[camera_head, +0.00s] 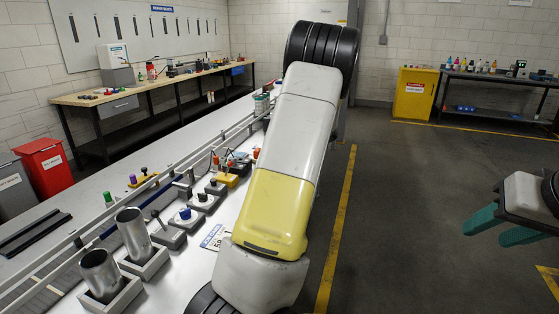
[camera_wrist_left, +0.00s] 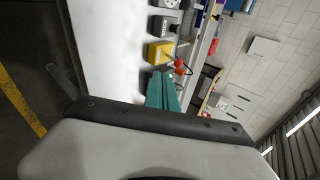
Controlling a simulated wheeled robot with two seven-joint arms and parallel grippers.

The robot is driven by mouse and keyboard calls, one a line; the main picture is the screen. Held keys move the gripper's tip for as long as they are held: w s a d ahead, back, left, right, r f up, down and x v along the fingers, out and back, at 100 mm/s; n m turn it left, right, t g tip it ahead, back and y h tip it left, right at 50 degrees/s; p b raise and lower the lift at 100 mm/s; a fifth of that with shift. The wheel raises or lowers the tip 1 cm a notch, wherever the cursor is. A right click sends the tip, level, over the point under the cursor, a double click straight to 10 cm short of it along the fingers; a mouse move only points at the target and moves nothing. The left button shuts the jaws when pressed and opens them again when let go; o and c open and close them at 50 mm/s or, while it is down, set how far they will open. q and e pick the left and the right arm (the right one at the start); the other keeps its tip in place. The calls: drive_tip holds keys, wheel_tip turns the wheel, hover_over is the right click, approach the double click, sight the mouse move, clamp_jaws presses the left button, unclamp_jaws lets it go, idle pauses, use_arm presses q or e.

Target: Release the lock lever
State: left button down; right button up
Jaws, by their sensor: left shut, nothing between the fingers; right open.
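Several control boxes with levers and knobs stand in a row on the white bench; I cannot tell for certain which lever is the lock lever. A yellow box (camera_head: 228,180) has levers with red-orange knobs beside it. In the left wrist view, a yellow box (camera_wrist_left: 159,53) and a red-knobbed lever (camera_wrist_left: 180,67) sit just beyond the teal fingers of my left gripper (camera_wrist_left: 162,78). Those fingers are closed together and empty; contact with the lever cannot be told. My left arm hides this gripper in the head view. My right gripper (camera_head: 487,232) is open and empty over the floor.
Two metal cans (camera_head: 133,232) stand in grey holders at the near end of the bench. Grey boxes with a black lever (camera_head: 158,218) and a blue knob (camera_head: 185,213) stand between the cans and the yellow box. A rail (camera_head: 190,158) runs behind them. The floor at right is clear.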

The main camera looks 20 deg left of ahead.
use_arm(q)
approach(228, 169)
drive_tip(key=f, duration=0.1)
drive_tip(key=d+f, duration=0.1)
drive_tip(key=f, duration=0.1)
drive_tip(key=shift+w+d+f, duration=0.15)
drive_tip(key=shift+w+d, duration=0.1)
drive_tip(key=a, duration=0.4)
drive_tip(key=shift+w, duration=0.15)
drive_tip(key=shift+a, duration=0.25)
drive_tip(key=shift+r, duration=0.3)
